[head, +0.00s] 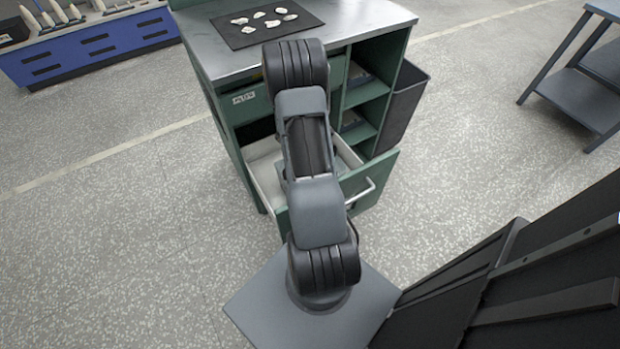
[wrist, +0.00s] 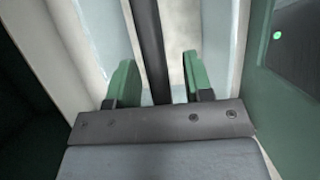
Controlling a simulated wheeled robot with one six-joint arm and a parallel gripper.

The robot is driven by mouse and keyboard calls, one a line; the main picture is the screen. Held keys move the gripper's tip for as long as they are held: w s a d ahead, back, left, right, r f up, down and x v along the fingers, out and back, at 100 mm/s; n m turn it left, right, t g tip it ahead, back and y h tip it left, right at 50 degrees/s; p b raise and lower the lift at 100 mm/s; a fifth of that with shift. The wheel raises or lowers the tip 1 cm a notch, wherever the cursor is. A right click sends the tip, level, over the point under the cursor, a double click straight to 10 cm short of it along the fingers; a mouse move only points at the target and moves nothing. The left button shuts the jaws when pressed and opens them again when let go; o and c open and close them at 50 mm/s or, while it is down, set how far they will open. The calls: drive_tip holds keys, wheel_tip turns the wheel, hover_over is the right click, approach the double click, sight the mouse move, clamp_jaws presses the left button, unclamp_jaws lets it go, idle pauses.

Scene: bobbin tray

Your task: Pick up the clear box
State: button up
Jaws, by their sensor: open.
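My gripper (wrist: 160,68) shows in the wrist view with its two green fingers apart, inside the open drawer. A dark upright strip (wrist: 150,40) passes between the fingers; I cannot tell what it is. Pale bluish, see-through-looking surfaces (wrist: 88,35) lie around the fingers and may be the clear box, but its outline is not distinct. I cannot tell whether the fingers touch it. In the head view my arm covers the gripper and most of the inside of the drawer (head: 262,172), so the box is not clearly seen there.
The drawer belongs to a green cabinet (head: 227,110) with a metal top bearing a dark mat (head: 240,38) and several pale pieces. Open shelves (head: 366,92) and a dark bin (head: 403,108) stand at its right. A blue bench is at the back left.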

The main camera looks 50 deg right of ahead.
drive_tip(key=shift+c, duration=0.3)
clamp_jaws()
idle(0.4)
